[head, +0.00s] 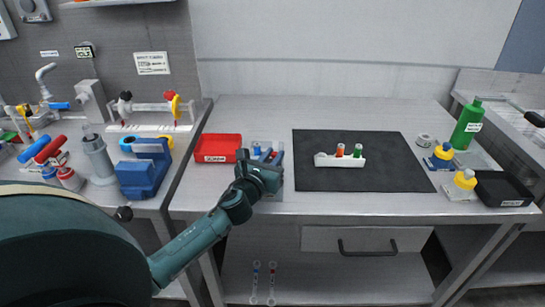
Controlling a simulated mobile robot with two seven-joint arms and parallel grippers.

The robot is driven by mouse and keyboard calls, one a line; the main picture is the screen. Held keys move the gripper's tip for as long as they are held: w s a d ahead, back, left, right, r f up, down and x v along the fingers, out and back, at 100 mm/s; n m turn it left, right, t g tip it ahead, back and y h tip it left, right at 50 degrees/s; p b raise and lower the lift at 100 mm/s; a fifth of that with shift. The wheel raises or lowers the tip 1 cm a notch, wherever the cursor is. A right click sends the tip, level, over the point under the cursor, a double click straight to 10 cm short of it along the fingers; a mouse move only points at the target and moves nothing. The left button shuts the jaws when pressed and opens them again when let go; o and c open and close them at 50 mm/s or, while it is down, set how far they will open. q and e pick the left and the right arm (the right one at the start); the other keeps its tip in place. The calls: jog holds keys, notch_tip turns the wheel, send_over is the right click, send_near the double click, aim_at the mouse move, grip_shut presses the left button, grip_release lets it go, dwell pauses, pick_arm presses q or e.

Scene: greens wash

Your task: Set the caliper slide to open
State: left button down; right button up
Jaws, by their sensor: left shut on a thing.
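My left gripper (262,172) is at the front left of the grey bench, beside the red tray. It is shut on a small blue and grey item (268,154), which shows just beyond the fingers. The gripper hides much of this item, and I cannot tell for sure whether it is the caliper or how its slide stands. My right gripper is not in view.
A red tray (218,148) is left of the gripper. Yellow-topped bottles (465,180), a green bottle (467,125) and a black tray (505,190) stand right.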

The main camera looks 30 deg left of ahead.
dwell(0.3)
pick_arm(q)
jog(key=s, duration=0.1)
jog(key=s+d, duration=0.1)
jog(key=shift+s+d+p, duration=0.3)
jog(key=shift+s+p, duration=0.05)
jog(key=shift+p, duration=0.05)
jog(key=shift+s+d, duration=0.1)
jog(key=shift+f, duration=0.15)
jog(key=c, duration=1.7)
grip_release()
jog(key=o, duration=0.4)
jog(key=shift+c, duration=0.2)
jog(key=shift+s, duration=0.15)
